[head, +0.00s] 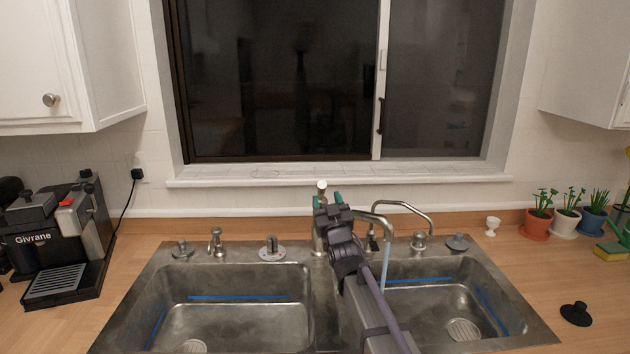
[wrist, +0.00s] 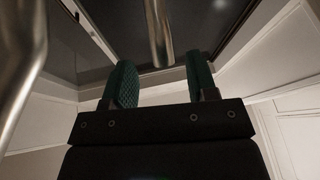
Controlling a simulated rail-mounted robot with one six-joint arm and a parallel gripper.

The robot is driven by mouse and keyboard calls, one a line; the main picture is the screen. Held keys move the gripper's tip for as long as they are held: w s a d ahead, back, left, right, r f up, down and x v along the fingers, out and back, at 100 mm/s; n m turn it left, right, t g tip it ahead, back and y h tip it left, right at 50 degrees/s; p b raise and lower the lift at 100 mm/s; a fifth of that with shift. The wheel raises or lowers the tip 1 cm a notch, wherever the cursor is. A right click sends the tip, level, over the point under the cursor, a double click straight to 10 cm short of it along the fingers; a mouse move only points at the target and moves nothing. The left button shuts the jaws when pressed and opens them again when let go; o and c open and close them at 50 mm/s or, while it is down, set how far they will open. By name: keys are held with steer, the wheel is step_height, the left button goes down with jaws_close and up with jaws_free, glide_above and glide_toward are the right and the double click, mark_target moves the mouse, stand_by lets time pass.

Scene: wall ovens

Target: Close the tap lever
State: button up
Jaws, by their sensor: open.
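The metal tap lever (head: 321,187) stands up at the top of the tap, behind the double sink's divider. The tap's curved spout (head: 375,217) reaches over the right basin, and a stream of water (head: 386,262) runs from it. My gripper (head: 327,199) is open at the lever, with green-padded fingers. In the wrist view the lever (wrist: 158,32) shows in the gap between the two fingers (wrist: 162,82), with space on both sides. I see no clear contact. A curved metal pipe, seemingly the spout (wrist: 22,65), passes at the left. My arm hides part of the tap body.
A second, thinner curved faucet (head: 405,206) stands just right of the spout. A window sill (head: 250,180) lies behind the tap. A coffee machine (head: 62,235) is far left; potted plants (head: 537,226) and a small white cup (head: 492,226) are right. Both basins look empty.

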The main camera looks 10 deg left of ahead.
steer(key=p+x, duration=0.2)
steer(key=x, duration=0.5)
steer(key=shift+w+a+r, duration=0.15)
steer(key=shift+w, duration=0.05)
jaws_close()
